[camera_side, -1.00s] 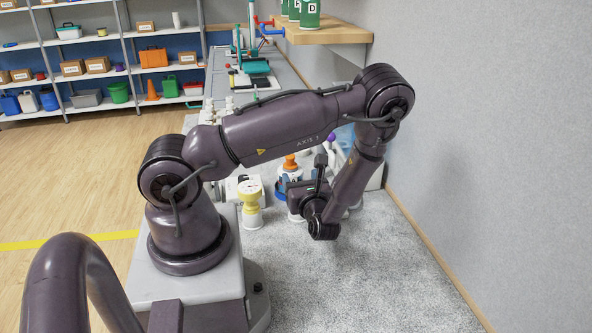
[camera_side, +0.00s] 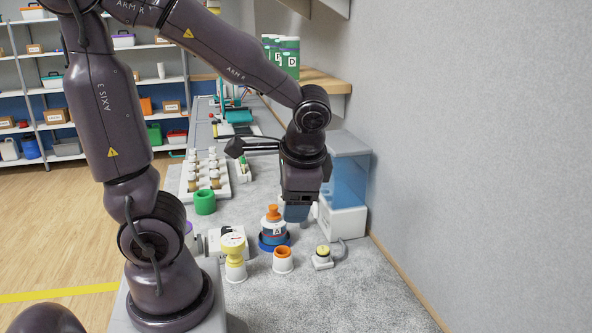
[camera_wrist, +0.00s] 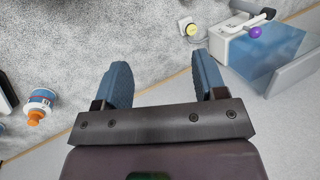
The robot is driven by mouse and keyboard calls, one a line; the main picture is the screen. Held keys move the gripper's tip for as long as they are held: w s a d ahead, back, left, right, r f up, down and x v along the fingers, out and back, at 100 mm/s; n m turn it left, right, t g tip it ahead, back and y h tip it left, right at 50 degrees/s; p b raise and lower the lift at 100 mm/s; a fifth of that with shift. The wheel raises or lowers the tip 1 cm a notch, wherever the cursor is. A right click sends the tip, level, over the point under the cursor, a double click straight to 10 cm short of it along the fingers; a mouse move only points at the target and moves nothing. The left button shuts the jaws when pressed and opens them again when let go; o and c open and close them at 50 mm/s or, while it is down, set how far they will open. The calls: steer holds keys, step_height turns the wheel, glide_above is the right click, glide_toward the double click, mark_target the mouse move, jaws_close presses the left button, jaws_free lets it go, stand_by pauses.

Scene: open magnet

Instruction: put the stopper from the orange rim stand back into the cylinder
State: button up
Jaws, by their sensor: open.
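A small white stand with an orange rim (camera_side: 283,262) stands on the grey speckled bench in the side view. Its middle looks dark orange, and I cannot tell a stopper in it. Behind it is a bottle with an orange top and a label reading A (camera_side: 273,230), in a blue ring; it also shows in the wrist view (camera_wrist: 40,101), at the left. I cannot tell for sure which thing is the cylinder. My gripper (camera_side: 297,212) points down, above and to the right of the bottle. In the wrist view its blue fingers (camera_wrist: 162,82) are apart with nothing between them.
A white device with a clear blue panel (camera_side: 347,170) stands by the wall, close to my gripper. A yellow button (camera_side: 323,251) lies in front. A yellow-topped white piece (camera_side: 234,250), a green ring (camera_side: 204,202) and a vial tray (camera_side: 190,180) are left. The front right bench is clear.

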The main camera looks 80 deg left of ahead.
steer(key=s+d+r+n+t+h, duration=0.1)
steer(key=d+r+t+h, duration=0.3)
steer(key=d+r+t, duration=0.2)
steer(key=shift+s+d+r+n, duration=0.3)
steer(key=shift+d+r, duration=0.35)
steer(key=shift+r, duration=0.25)
stand_by(0.4)
